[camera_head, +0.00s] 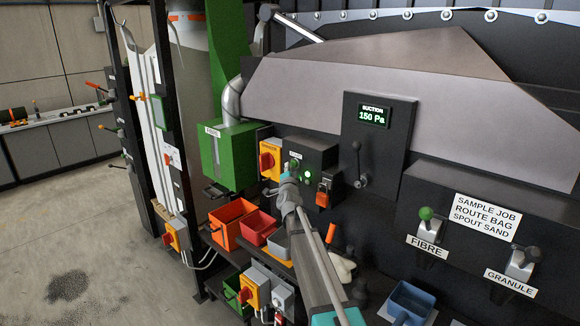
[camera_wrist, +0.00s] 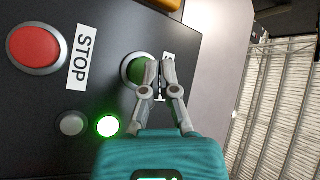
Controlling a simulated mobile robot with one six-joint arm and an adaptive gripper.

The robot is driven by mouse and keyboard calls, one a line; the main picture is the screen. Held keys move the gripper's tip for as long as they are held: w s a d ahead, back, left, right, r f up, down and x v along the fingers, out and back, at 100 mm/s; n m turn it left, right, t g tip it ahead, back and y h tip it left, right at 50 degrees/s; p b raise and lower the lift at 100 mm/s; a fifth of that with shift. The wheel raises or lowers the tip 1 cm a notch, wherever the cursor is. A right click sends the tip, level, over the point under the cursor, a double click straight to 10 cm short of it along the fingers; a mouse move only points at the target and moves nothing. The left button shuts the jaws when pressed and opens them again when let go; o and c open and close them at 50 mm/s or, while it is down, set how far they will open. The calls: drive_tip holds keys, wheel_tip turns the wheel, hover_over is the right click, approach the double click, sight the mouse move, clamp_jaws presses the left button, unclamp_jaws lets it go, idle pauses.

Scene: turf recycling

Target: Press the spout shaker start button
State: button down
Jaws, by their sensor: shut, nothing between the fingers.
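A dark control box (camera_head: 312,158) on the machine front carries a green button, which shows in the wrist view (camera_wrist: 131,72). The label beside this button is mostly hidden by my fingers. A large red button (camera_wrist: 35,48) with a STOP label (camera_wrist: 82,62) sits to its left. My gripper (camera_wrist: 159,63) is shut and empty, its fingertips overlapping the green button's right edge. I cannot tell whether they touch it. In the head view my gripper (camera_head: 290,174) is in front of the box and hides part of it.
A lit green lamp (camera_wrist: 107,126) and an unlit grey lamp (camera_wrist: 72,123) sit below the buttons. A red-and-yellow rotary switch (camera_head: 269,160) is left of the box; an orange switch (camera_head: 323,191) is lower right.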

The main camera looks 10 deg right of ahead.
drive_tip(key=shift+a, duration=0.1)
idle(0.3)
drive_tip(key=s+a, duration=0.1)
drive_tip(key=a, duration=0.1)
drive_tip(key=s+a, duration=0.2)
idle(0.5)
drive_tip(key=shift+d, duration=0.1)
idle(0.4)
